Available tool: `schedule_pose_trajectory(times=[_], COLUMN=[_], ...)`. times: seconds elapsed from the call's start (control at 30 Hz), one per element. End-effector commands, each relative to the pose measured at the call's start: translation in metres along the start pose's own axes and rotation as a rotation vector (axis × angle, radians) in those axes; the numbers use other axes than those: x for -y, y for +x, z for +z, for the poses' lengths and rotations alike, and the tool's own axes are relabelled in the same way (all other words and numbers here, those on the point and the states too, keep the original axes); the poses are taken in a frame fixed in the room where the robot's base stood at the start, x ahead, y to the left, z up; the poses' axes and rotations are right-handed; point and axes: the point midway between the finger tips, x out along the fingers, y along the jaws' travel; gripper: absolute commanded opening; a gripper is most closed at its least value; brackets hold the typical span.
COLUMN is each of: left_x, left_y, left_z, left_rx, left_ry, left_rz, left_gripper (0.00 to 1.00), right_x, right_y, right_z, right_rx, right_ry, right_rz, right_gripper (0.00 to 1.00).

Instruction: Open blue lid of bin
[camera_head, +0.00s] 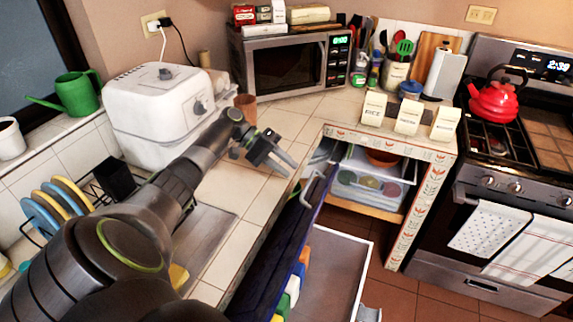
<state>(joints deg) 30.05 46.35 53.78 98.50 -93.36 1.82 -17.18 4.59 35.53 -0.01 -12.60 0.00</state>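My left gripper (287,168) hangs over the tiled counter, near the top of a dark blue panel. Its two fingers look apart, with nothing visible between them. The dark blue panel (270,258) stands tilted below the counter edge, with a pale bar handle (311,190) near its top. To its right is an open white-rimmed bin or drawer (362,285) with a grey inside. I cannot tell whether the blue panel is the bin's lid or a cabinet front. The gripper is apart from the handle. My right gripper is not in view.
Colored items (292,288) sit beside the blue panel. A clear container (368,187) stands in the open cabinet under the counter. A white appliance (155,112), a microwave (290,65) and labelled packets (408,115) stand on the counter. The stove (500,180) is at right.

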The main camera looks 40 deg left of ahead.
Motion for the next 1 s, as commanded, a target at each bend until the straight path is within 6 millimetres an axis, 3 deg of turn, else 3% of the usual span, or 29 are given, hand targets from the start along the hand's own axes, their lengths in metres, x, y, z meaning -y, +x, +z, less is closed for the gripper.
schedule_pose_trajectory(times=[0.23, 0.37, 0.8, 1.0], left_x=[-0.003, -0.001, 0.002, 0.002], left_y=[-0.001, -0.011, -0.098, -0.119], left_z=[-0.001, -0.002, -0.001, -0.001], left_rx=[-0.002, -0.004, -0.006, -0.004], left_ry=[0.006, 0.006, 0.004, 0.002], left_rz=[0.004, 0.002, 0.003, 0.003], left_gripper=[0.32, 0.32, 0.32, 0.32], right_x=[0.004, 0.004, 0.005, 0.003], right_y=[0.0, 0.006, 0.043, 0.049], right_z=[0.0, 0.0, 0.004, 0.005], right_rx=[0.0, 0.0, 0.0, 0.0], right_ry=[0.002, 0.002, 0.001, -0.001], right_rz=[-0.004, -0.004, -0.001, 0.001], right_gripper=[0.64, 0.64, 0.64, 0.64])
